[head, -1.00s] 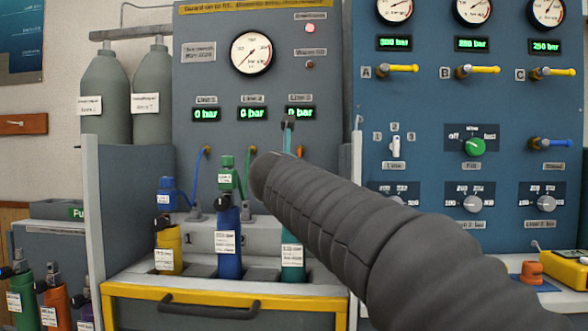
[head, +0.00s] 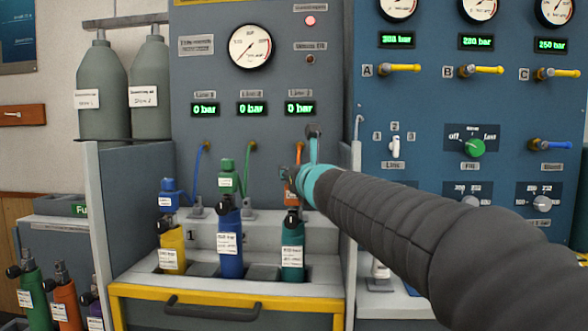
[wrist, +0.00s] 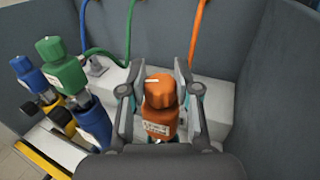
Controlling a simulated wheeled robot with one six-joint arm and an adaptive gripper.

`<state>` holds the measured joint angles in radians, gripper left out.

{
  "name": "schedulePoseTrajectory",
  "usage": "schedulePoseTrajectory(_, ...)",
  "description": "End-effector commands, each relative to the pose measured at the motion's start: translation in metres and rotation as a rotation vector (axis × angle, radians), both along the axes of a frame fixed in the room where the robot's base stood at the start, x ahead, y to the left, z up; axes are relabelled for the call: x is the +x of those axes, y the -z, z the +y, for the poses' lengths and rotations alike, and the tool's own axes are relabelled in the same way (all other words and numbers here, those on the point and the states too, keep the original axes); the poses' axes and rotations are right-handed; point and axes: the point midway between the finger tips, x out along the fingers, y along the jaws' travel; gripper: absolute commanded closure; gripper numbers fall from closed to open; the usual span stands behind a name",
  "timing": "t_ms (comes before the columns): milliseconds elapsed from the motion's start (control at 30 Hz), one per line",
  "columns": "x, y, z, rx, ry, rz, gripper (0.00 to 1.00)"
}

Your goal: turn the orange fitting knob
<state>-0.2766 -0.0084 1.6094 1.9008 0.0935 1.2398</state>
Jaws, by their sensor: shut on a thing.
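The orange fitting (wrist: 160,116) stands upright in the middle of the wrist view, with its faceted knob (wrist: 159,90) on top and a white label on its body. My gripper (wrist: 158,82) is shut on the orange fitting, one finger at each side. A small white mark shows on the knob's upper left.
A grey side wall (wrist: 268,85) is on the right. The gauge panel (head: 215,85) stands behind, with displays reading 0 bar. The yellow-edged drawer (head: 240,291) is below.

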Motion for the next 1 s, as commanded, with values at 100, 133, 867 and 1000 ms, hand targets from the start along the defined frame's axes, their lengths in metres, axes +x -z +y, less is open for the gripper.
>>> schedulePoseTrajectory(100, 0.000, 0.000, 0.000, 0.000, -0.001, -0.001, 1.00)
schedulePoseTrajectory(133, 0.000, 0.000, 0.000, 0.000, -0.001, -0.001, 1.00)
schedulePoseTrajectory(867, -0.009, -0.001, -0.003, 0.000, 0.000, -0.001, 0.41)
schedulePoseTrajectory(1000, -0.027, -0.001, -0.010, 0.000, 0.000, -0.002, 0.41)
